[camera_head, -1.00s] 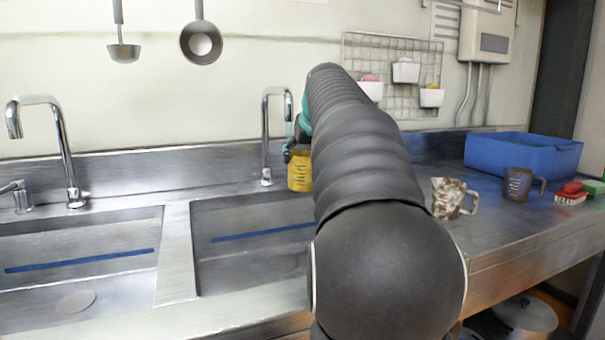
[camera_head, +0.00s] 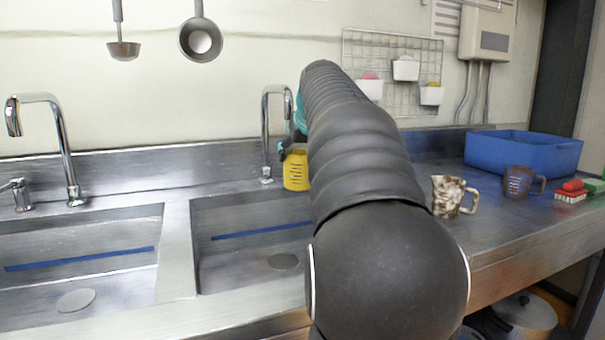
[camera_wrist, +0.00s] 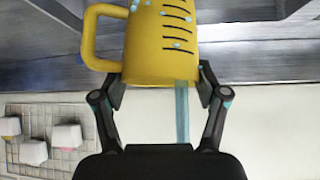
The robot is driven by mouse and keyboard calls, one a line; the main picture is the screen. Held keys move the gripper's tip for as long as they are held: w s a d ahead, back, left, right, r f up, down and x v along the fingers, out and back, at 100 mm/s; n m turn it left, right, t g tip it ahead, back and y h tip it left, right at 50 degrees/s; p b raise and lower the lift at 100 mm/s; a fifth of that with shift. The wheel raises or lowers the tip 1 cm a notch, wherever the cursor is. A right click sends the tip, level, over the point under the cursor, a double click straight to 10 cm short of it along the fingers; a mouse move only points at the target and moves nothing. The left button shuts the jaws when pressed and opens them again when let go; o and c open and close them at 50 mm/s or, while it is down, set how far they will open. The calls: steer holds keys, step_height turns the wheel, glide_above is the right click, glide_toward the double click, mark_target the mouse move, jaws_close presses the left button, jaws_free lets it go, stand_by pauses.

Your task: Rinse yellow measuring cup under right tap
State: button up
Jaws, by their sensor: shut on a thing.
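The yellow measuring cup (camera_head: 295,170) is held above the back of the right basin, beside the right tap (camera_head: 266,135) and a little below its spout. In the wrist view the cup (camera_wrist: 160,45) shows dark scale marks, pale blue droplet-like spots and its handle at left. My gripper (camera_wrist: 160,84) is shut on the cup, one finger at each side. A pale blue strip (camera_wrist: 182,115) runs between the fingers; I cannot tell whether it is water. In the head view my arm hides part of the cup and gripper.
The left basin has its own tap (camera_head: 60,150). On the right counter stand a brown-and-white patterned mug (camera_head: 447,196), a dark measuring cup (camera_head: 517,182), a blue tub (camera_head: 520,150) and a red brush (camera_head: 572,190). Ladles (camera_head: 200,40) hang above.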

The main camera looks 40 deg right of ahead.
steer(key=s+a+b, duration=0.2)
steer(key=s+b, duration=0.1)
steer(key=s, duration=0.4)
steer(key=shift+s, duration=0.3)
stand_by(0.3)
stand_by(1.2)
steer(key=p+v, duration=0.2)
steer(key=v, duration=0.4)
steer(key=shift+s+d, duration=0.2)
steer(key=shift+s, duration=0.2)
